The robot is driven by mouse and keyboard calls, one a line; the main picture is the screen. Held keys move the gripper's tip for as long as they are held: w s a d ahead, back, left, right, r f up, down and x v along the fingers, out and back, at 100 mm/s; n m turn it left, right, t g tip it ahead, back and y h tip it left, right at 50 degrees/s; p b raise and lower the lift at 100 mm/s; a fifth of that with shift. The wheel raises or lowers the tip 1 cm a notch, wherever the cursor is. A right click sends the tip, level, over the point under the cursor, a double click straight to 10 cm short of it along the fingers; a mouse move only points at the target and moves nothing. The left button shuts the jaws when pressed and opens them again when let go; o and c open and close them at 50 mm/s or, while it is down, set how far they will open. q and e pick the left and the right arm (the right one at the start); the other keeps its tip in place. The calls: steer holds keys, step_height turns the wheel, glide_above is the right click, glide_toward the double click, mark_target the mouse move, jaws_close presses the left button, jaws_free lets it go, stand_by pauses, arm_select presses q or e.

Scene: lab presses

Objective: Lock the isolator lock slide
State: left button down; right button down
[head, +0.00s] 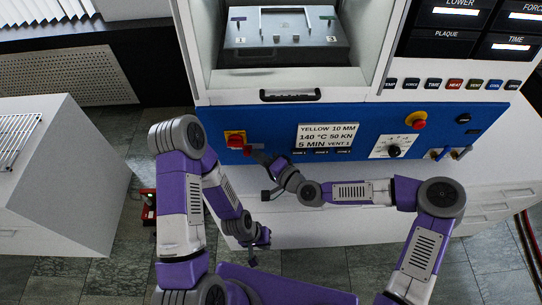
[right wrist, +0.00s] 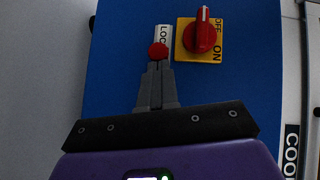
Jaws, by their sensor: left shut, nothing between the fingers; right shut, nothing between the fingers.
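The isolator switch, a red handle on a yellow plate, is on the blue panel in the head view (head: 235,139) and the right wrist view (right wrist: 202,35). Its plate reads OFF and ON. The lock slide's red knob (right wrist: 158,50) sits beside it, over a pale label of which "LOC" is readable; the knob also shows in the head view (head: 247,150). My right gripper (right wrist: 157,66) is shut and empty, its tips right at the knob; touching or just short, I cannot tell. My left gripper (head: 252,262) is shut, low in front of the bench, away from the panel.
A white cabinet (head: 60,190) stands at left.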

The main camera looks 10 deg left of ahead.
steer(key=shift+s+a, duration=0.1)
steer(key=shift+w+d+r, duration=0.1)
steer(key=shift+w+d, duration=0.1)
steer(key=shift+d, duration=0.25)
steer(key=w+d+v, duration=0.1)
steer(key=w+v, duration=0.1)
steer(key=v, duration=1)
steer(key=shift+d+r, duration=0.2)
